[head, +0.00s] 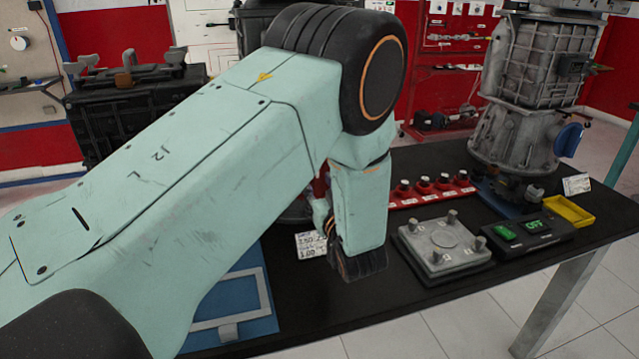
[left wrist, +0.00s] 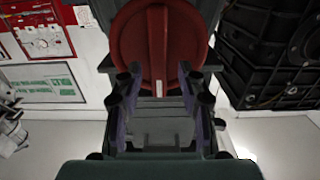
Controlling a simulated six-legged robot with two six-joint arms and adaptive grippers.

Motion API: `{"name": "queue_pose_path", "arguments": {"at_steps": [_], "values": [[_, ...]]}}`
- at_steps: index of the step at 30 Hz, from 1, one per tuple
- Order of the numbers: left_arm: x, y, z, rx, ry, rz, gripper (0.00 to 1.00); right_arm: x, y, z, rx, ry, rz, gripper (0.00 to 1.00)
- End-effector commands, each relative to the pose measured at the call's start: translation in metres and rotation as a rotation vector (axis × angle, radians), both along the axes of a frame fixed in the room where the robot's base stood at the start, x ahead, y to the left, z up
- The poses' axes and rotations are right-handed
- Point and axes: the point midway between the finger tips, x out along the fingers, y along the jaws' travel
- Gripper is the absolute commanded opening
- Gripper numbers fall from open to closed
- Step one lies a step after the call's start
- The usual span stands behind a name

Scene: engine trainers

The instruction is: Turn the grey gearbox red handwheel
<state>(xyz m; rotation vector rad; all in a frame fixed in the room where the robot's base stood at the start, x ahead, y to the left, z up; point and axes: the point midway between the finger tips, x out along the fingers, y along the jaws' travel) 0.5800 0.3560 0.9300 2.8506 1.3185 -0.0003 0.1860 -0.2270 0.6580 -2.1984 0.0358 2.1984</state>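The red handwheel (left wrist: 157,40) fills the upper middle of the left wrist view, a round disc with a raised bar down its face. My left gripper (left wrist: 158,82) is open there, one finger on each side of the bar's lower part, with a visible gap at both sides. Whether a fingertip touches the wheel's face I cannot tell. In the head view my left arm and wrist cover the handwheel and the body it sits on. A grey gearbox (head: 525,85) with a blue handwheel (head: 568,140) stands at the right. My right gripper is not in view.
The black table (head: 420,305) holds a red knob strip (head: 432,189), a grey plate fixture (head: 442,243), a switch box (head: 528,236) reading OFF and a yellow tray (head: 568,211). A dark engine (head: 130,105) stands behind left; a dark case (left wrist: 275,55) is at the wrist view's right.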

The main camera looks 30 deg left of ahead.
Motion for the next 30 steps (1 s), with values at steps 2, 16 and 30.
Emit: {"name": "queue_pose_path", "arguments": {"at_steps": [2,16,30], "values": [[0.0046,0.0051,-0.0004,0.000,0.000,0.001,0.40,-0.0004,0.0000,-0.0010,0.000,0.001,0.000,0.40],[0.0113,0.0080,-0.0001,0.001,0.001,-0.002,0.31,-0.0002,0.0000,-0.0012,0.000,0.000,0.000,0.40],[0.0111,0.0078,-0.0005,0.000,0.001,-0.003,0.00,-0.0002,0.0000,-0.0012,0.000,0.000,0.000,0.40]]}}
